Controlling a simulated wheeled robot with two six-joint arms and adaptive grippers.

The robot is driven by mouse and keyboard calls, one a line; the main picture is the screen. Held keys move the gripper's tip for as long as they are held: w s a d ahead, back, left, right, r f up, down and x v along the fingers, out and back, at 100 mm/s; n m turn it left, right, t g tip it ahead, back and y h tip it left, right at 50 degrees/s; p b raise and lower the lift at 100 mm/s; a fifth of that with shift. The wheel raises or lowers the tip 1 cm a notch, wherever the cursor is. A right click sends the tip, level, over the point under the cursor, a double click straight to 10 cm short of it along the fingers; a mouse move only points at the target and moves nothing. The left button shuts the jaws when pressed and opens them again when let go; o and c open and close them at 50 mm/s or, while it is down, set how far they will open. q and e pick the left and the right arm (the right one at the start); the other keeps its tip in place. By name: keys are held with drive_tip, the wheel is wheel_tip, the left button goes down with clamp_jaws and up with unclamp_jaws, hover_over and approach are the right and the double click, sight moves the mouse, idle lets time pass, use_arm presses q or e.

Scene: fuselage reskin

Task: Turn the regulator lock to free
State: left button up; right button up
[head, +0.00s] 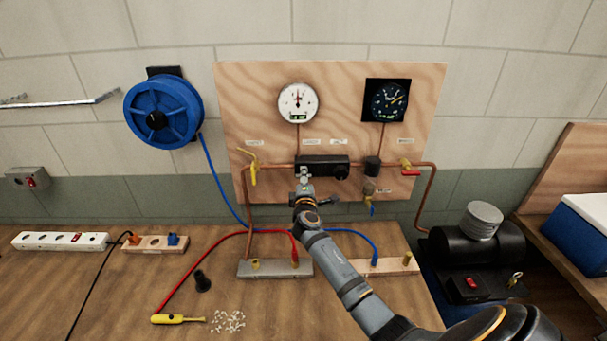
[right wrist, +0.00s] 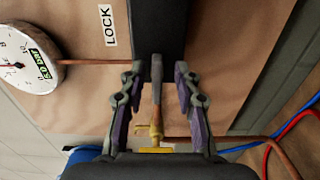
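The black regulator block (head: 325,165) is on the copper pipe of the wooden board, below a white gauge (head: 298,102). A LOCK label (right wrist: 109,25) shows beside the block (right wrist: 158,22) in the right wrist view. My right gripper (head: 304,177) is at the block's left end. In the right wrist view its fingers (right wrist: 156,74) stand apart, one on each side of a narrow dark grey piece (right wrist: 157,68) at the block's end. I cannot tell whether they touch it or whether it is the lock's lever. My left gripper is not in view.
A yellow valve (head: 253,170) is left of the gripper and a red-handled valve (head: 409,169) is on the right. A dark gauge (head: 387,101) is above. Red (head: 226,238) and blue (head: 347,231) hoses cross the bench. A yellow-handled tool (head: 177,319) lies in front.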

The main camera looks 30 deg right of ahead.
drive_tip(key=shift+w+d+r, duration=0.15)
drive_tip(key=shift+c, duration=0.8)
clamp_jaws()
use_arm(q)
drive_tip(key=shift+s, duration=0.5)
